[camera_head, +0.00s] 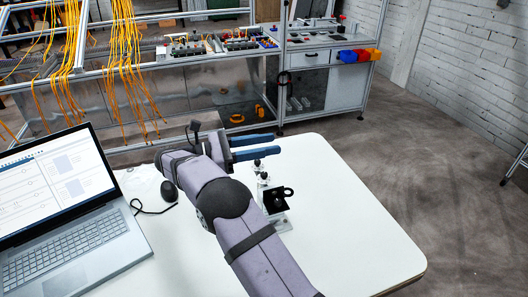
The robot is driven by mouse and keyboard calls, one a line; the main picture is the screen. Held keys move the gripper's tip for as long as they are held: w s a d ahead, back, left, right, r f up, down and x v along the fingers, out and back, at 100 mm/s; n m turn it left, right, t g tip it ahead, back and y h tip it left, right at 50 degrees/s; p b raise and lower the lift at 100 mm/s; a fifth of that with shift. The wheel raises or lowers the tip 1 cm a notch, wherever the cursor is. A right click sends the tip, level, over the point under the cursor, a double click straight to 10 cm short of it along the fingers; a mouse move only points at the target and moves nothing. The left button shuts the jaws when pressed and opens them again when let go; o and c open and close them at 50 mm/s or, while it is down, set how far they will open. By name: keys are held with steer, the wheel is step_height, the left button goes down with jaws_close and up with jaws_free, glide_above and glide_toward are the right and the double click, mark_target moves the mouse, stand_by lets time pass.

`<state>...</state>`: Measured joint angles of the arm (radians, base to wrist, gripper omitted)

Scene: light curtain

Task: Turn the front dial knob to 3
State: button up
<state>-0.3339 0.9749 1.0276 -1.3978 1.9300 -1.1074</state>
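My gripper (275,144) has two blue fingers that point right, held apart with an empty gap between them. It is over the far part of the white table, just behind a small device (276,201) in the picture. The device has a black part with a ring-shaped piece on a clear or silvery base. Small dark knob-like parts (258,163) stand at its far end, just below the lower finger in the picture. I cannot tell which one is the front dial knob, and no dial numbers are readable. My arm hides part of the device's left side.
A laptop (66,250) stands open on the left of the white table (350,235), with a black mouse (169,191) and cable beside it. The table's right side is clear. Behind is a metal-framed workbench (222,52) with hanging yellow cables (124,60) and coloured bins (358,56).

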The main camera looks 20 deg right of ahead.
steer(key=s+d+r+m+g+y+p, duration=0.25)
steer(key=s+d+r+p, duration=0.25)
steer(key=d+r+p, duration=0.3)
steer(key=s+d+r+m+g+y+p, duration=0.2)
steer(key=s+d+r+m+g+p, duration=0.15)
steer(key=d+r+p, duration=0.45)
steer(key=m+t+y, duration=0.2)
steer(key=t+y, duration=0.5)
steer(key=y, duration=0.7)
glide_above(264, 173)
steer(key=f, duration=1.6)
steer(key=shift+s+a+f, duration=0.1)
steer(key=shift+s+f, duration=0.15)
steer(key=shift+s, duration=0.15)
steer(key=shift+w+m+h, duration=0.25)
steer(key=shift+w+m, duration=0.05)
steer(key=shift+w, duration=0.1)
steer(key=shift+f+p, duration=1.05)
steer(key=shift+f, duration=2.6)
steer(key=shift+c, duration=0.4)
jaws_close()
